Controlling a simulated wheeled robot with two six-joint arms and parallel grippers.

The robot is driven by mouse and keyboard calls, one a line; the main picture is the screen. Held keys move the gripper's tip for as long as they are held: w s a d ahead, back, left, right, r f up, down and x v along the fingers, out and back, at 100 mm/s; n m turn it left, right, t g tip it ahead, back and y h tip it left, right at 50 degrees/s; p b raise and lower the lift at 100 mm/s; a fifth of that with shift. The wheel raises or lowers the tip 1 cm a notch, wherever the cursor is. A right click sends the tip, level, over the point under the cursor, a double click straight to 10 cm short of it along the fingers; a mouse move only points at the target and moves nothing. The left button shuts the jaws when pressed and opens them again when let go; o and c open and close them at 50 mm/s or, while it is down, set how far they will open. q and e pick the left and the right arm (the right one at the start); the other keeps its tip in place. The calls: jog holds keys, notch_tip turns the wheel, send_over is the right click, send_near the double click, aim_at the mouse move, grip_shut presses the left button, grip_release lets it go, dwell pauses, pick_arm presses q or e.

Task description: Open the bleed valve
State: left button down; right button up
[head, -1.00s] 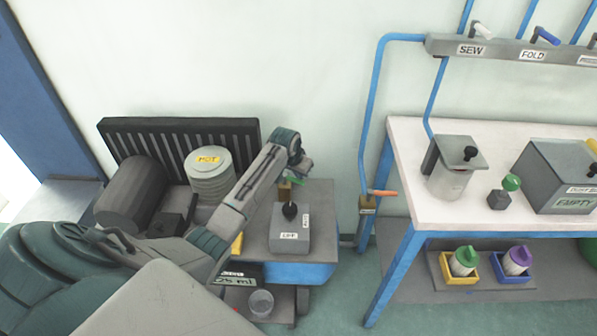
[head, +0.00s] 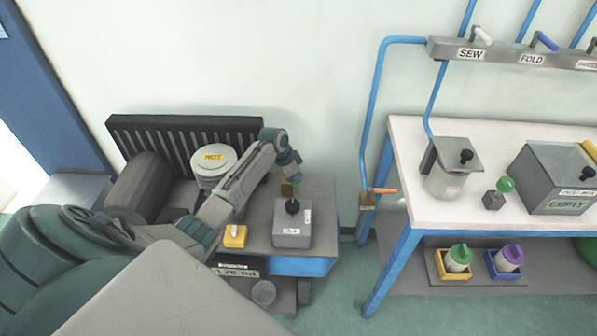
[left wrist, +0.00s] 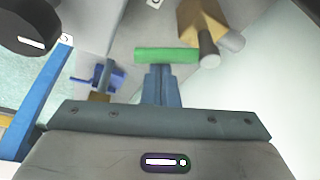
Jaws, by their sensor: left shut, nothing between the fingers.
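A green bar-shaped handle (left wrist: 167,55) lies just past my fingertips in the left wrist view, beside a brass-coloured fitting (left wrist: 202,18). It looks like a valve lever; whether the fingers touch it I cannot tell. My left gripper (head: 296,179) is above the fitting. Its fingers (left wrist: 160,72) are shut and empty. My right gripper is not in view.
A grey box with a black knob (head: 292,236) and a yellow block (head: 235,237) sit on the cart. A white-topped bench (head: 404,170) is on the right, beyond a floor gap.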

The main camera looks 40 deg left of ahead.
pick_arm(q)
jog(key=shift+s+a+m+h, duration=0.3)
jog(key=shift+s+m, duration=0.25)
jog(key=shift+m, duration=0.45)
jog(key=shift+s+a+p, duration=0.15)
jog(key=shift+s+p, duration=0.15)
jog(key=shift+p, duration=0.2)
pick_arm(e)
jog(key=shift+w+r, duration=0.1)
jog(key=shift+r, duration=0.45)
pick_arm(q)
jog(key=shift+s+a, duration=0.1)
jog(key=shift+a, duration=0.05)
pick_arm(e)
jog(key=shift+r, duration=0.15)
